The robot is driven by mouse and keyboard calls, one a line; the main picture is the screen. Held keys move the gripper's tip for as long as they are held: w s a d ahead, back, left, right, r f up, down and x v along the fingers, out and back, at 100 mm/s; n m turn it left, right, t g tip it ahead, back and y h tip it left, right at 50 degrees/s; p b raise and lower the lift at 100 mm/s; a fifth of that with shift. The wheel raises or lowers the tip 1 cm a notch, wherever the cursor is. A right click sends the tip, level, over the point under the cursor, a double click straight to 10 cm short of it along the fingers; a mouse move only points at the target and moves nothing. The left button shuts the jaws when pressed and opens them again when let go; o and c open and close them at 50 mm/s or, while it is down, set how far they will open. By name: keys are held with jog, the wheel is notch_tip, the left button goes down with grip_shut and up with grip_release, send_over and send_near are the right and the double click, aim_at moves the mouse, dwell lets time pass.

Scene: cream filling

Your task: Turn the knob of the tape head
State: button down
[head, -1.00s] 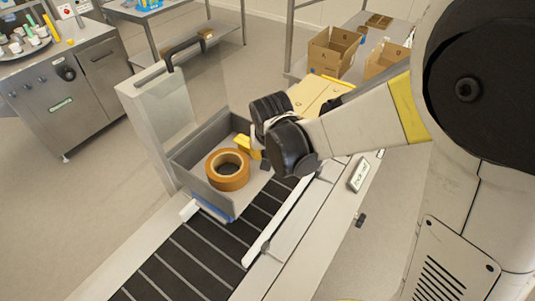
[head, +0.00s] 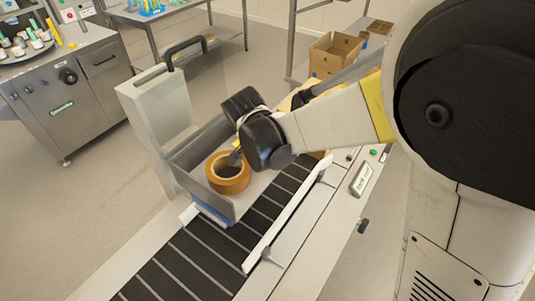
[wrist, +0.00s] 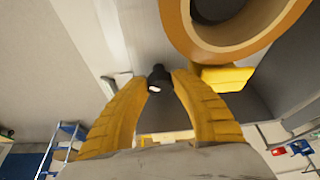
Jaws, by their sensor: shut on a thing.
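The tape head is a grey open housing (head: 186,160) over the conveyor, with a brown tape roll (head: 227,184) in it. In the wrist view the tape roll (wrist: 232,45) fills the upper right, with a yellow part (wrist: 222,77) below it. A small black knob (wrist: 159,74) sits between the tips of my gripper's yellow fingers (wrist: 160,84), which are shut on it. In the head view my wrist covers the right side of the housing; the knob and fingertips cannot be made out there.
A dark slatted conveyor (head: 190,262) runs under the tape head, with a white guide rail (head: 286,216) on its right. A raised panel with a black handle (head: 184,50) stands behind. A steel machine (head: 75,95) is at left. A cardboard box (head: 334,52) stands at the back.

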dwell(0.4)
jog(key=c, duration=1.3)
grip_release()
